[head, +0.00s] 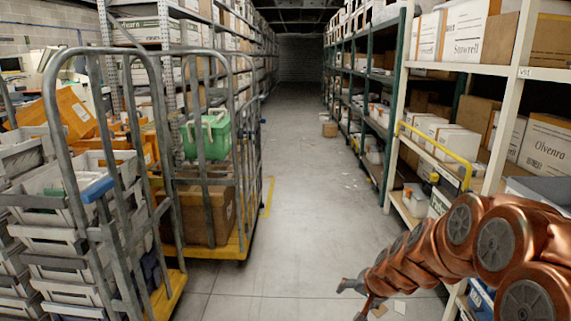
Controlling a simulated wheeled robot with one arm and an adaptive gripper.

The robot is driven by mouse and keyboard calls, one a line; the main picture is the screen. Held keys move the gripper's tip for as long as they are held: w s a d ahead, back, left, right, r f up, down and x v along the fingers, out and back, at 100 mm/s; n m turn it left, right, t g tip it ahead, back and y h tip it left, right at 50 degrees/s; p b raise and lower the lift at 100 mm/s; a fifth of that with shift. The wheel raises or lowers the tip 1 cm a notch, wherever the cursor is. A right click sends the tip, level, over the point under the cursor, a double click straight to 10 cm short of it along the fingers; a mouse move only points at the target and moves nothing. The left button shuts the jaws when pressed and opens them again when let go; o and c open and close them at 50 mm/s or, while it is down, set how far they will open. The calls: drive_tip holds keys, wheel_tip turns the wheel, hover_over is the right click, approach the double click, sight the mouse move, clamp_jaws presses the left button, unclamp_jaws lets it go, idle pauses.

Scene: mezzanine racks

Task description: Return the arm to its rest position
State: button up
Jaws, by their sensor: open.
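My arm (450,240) is copper-coloured and reaches in from the right edge of the head view. It runs down and to the left over the aisle floor. My gripper (356,300) is at its far end, low in the picture right of centre. Its dark fingers stand apart, pointing left, with nothing between them. It is over the bare floor and appears apart from the racks and carts.
A white-post shelf rack (491,118) with boxes stands close on the right, beside my arm. Wheeled cage carts (243,246) stand on the left, one holding a green box (206,136). A small carton (329,129) lies farther along the aisle. The aisle floor (295,190) is mostly clear.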

drive_tip(key=s+a+r+n+g+p, duration=0.2)
drive_tip(key=s+a+r+p, duration=0.2)
drive_tip(key=s+r, duration=0.45)
drive_tip(key=s+d+r+n+g+h+p, duration=0.1)
drive_tip(key=s+r, duration=0.4)
drive_tip(key=s, duration=0.5)
drive_tip(key=s+d+r+n+g+p, duration=0.1)
drive_tip(key=s+r+p, duration=0.4)
drive_tip(key=s, duration=0.5)
drive_tip(key=s+d+r+n+g+h+p, duration=0.1)
drive_tip(key=s+r+p, duration=0.4)
drive_tip(key=s, duration=0.5)
drive_tip(key=d+g, duration=0.1)
drive_tip(key=g, duration=0.1)
drive_tip(key=shift+s+g+h, duration=0.25)
drive_tip(key=shift+g+h, duration=0.05)
